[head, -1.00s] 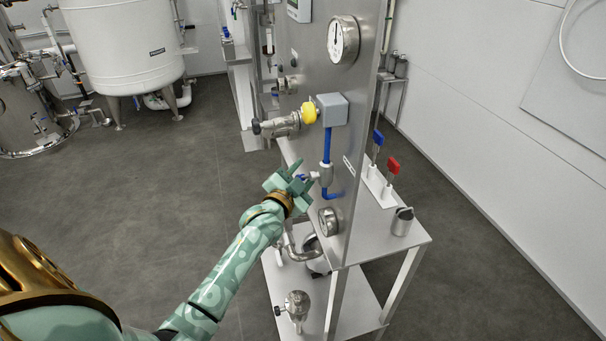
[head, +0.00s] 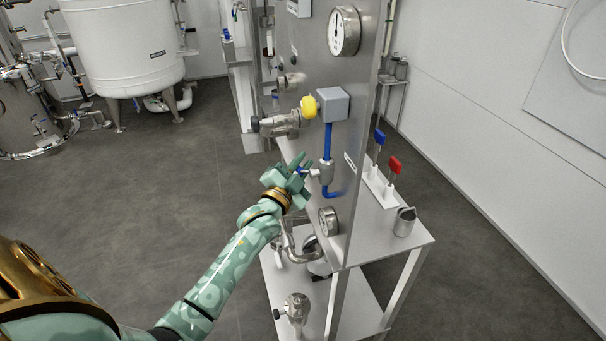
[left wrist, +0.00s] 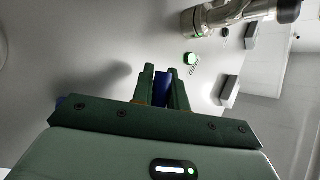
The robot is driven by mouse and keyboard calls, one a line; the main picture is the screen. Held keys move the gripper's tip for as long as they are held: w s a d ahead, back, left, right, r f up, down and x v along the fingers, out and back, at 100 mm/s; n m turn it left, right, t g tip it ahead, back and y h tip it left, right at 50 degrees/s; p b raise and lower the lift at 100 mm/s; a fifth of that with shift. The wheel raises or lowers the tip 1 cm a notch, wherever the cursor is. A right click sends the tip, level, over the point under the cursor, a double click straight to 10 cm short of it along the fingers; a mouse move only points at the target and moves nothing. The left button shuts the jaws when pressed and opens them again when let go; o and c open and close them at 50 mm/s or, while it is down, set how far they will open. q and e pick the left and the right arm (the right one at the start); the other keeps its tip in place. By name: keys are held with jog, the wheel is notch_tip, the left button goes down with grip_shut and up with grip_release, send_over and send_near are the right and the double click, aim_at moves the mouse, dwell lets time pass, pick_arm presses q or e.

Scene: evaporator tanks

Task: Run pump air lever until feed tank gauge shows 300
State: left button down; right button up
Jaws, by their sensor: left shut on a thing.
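My left gripper (head: 297,172) is at the panel's edge, shut on a small blue lever (head: 305,173). The lever belongs to a small valve (head: 326,172) on the blue air line. In the left wrist view the blue lever (left wrist: 163,88) shows between the two green fingers (left wrist: 162,90). A large round gauge (head: 344,32) is high on the panel, its needle pointing roughly up; its numbers are too small to read. A smaller gauge (head: 328,221) sits low on the panel, also unreadable. I cannot tell which one is the feed tank gauge. My right gripper is out of view.
The steel panel (head: 345,120) stands on a white frame table (head: 380,245). Blue-handled (head: 378,143) and red-handled (head: 393,170) items stand behind the panel. A white tank (head: 125,45) is at the back left. Grey floor (head: 150,190) is open at left.

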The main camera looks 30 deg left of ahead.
pick_arm(q)
jog(key=shift+w+a+r+m+t+h+b, duration=0.1)
jog(key=shift+r+m+t+h+b, duration=0.7)
jog(key=shift+m+b, duration=0.65)
jog(key=shift+w+a+r+m+t+h+b, duration=0.1)
jog(key=shift+r+m+t+h+b, duration=0.4)
jog(key=shift+r+m+t+b, duration=0.7)
jog(key=shift+f+m, duration=0.25)
jog(key=c, duration=1.4)
grip_release()
jog(key=shift+s, duration=0.1)
jog(key=b+v, duration=0.1)
jog(key=v, duration=1.5)
jog(key=shift+s+r, duration=0.15)
jog(key=shift+s, duration=0.1)
